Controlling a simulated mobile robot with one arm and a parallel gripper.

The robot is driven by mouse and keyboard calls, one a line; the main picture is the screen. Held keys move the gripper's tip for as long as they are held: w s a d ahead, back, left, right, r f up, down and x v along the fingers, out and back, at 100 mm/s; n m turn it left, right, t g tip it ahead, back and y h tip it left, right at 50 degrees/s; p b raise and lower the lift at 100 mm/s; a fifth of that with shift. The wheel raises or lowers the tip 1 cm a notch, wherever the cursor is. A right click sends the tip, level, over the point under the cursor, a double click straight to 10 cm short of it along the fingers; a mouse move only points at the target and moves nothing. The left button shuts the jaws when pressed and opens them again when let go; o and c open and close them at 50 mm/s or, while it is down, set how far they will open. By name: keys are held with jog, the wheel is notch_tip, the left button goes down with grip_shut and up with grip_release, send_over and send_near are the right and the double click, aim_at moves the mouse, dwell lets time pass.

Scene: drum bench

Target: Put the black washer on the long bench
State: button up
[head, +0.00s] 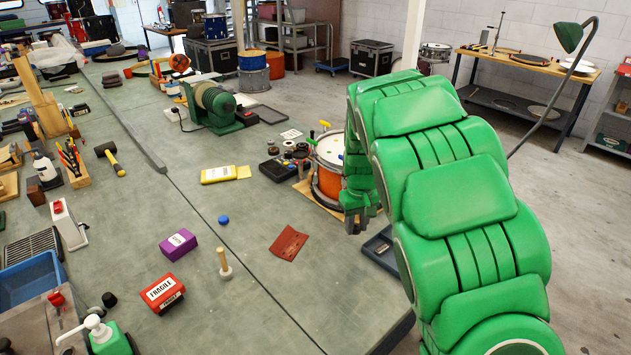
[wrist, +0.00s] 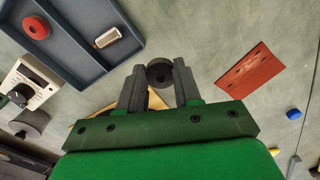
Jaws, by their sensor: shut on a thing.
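My gripper (head: 354,226) hangs over the right side of the long bench (head: 255,315), beside the orange drum. In the wrist view my gripper (wrist: 159,82) is shut on the black washer (wrist: 160,71), a dark ring with a hole between the fingertips. The washer is held in front of the grey-green bench top (wrist: 200,25); its height above the bench is hard to tell. In the head view I cannot make out the washer at the fingers.
A red-brown sheet (head: 288,243) lies left of my gripper, with a blue cap (head: 223,220) farther left. The orange drum (head: 328,184) stands close behind. Bench around the sheet is clear.

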jog(key=a+r+n, duration=0.4)
jog(key=a+r, duration=0.1)
jog(key=a, duration=0.3)
send_over(318, 222)
jog(key=shift+s+f, duration=0.1)
jog(key=shift+f, duration=6.6)
jog(key=shift+f, duration=0.1)
jog(key=o, duration=1.1)
